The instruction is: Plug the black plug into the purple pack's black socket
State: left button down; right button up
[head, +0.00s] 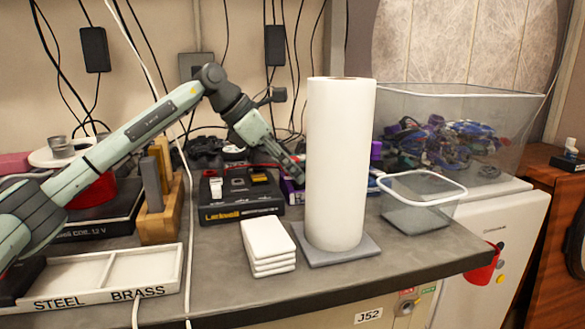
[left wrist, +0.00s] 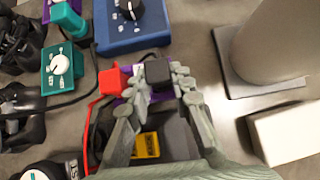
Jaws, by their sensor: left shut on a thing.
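My left gripper (head: 299,171) reaches down behind the white paper roll, which hides part of it in the head view. In the left wrist view the gripper (left wrist: 157,82) is shut on the black plug (left wrist: 158,71), a small dark block between the fingertips. The purple pack (left wrist: 128,84) shows in part under and beside the fingers, and a bit of it shows in the head view (head: 289,190). A red plug (left wrist: 110,81) with a red lead sits at the pack's left. The black socket is hidden, so I cannot tell whether the black plug is in it. My right gripper is not in view.
The paper roll (head: 340,165) on its grey base stands close right of the gripper. A black charger box (head: 240,206) and stacked white tiles (head: 268,246) are in front. Blue (left wrist: 130,25) and teal (left wrist: 62,66) boxes lie beyond the pack. A clear tub (head: 420,202) stands right.

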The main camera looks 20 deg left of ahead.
pick_arm(q)
jog(key=shift+f, duration=0.25)
dwell(0.5)
jog(key=c, duration=1.3)
grip_release()
jog(key=shift+o, duration=0.2)
